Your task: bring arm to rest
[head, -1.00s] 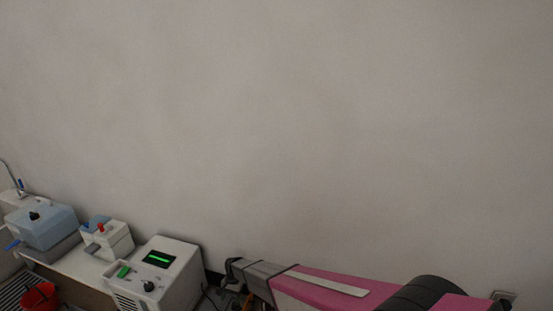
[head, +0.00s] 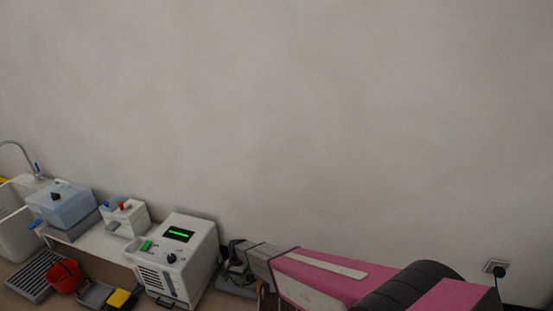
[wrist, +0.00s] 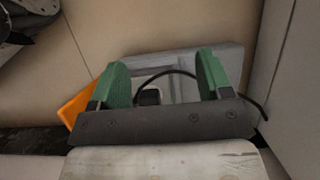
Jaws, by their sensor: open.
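My gripper (wrist: 162,75) shows in the wrist view with its two green fingers spread apart and nothing between the tips. Behind the fingers are a grey slab (wrist: 228,57), a dark curved cable and a small dark block; I cannot tell how far away they are. In the head view my pink arm reaches in from the lower right, and its far end points left and down beside the white box with the green display (head: 178,258). The fingers cannot be made out in that view.
Left of the white box are a small white device (head: 124,217) and a blue-lidded bath (head: 62,204) on a bench. A red container (head: 65,276), a grey grate (head: 38,275) and a yellow item (head: 119,298) are lower. An orange thing (wrist: 76,107) is beside the left finger. The wall above is bare.

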